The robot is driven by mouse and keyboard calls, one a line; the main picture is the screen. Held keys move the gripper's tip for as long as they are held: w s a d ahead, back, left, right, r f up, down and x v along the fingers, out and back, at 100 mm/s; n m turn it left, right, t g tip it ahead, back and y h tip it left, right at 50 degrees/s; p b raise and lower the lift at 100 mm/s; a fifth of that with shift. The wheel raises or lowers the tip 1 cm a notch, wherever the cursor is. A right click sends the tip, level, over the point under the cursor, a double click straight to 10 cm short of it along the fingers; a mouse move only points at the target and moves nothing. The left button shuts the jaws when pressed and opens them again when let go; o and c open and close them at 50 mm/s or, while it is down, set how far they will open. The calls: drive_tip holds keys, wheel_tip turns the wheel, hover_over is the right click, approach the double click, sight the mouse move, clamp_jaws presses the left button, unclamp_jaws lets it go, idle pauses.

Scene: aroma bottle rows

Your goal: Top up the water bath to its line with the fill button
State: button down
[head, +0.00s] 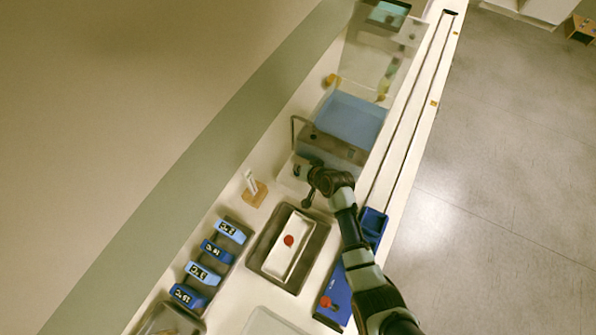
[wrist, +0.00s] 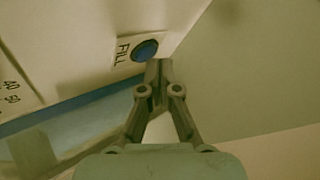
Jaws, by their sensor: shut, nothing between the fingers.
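The water bath (head: 335,147) is a grey box with a bent pipe, and blue shows behind it in the head view. In the wrist view, a round blue fill button (wrist: 145,50) sits on a pale panel beside the printed word FILL. My gripper (wrist: 159,66) is shut and empty, with its tips just right of and below the button. I cannot tell whether they touch it. In the head view my gripper (head: 304,174) is at the near side of the bath, small and partly hidden by my wrist. A scale (wrist: 10,92) with 40 and 50 shows at the left; the fill line is not readable.
A blue-walled basin (head: 352,118) lies beyond the bath. A tray (head: 262,257) holding a white dish with a red item stands nearer. Several blue labelled blocks (head: 203,274) stand in a rack at left. A small wooden stand (head: 255,195) is left of my gripper.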

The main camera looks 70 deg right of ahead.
drive_tip(key=shift+f, duration=0.4)
idle(1.5)
idle(1.6)
drive_tip(key=shift+r+p, duration=0.6)
drive_tip(key=shift+r, duration=0.2)
wheel_tip(320, 180, up, 5)
drive_tip(key=p, duration=0.4)
drive_tip(key=shift+p, duration=0.35)
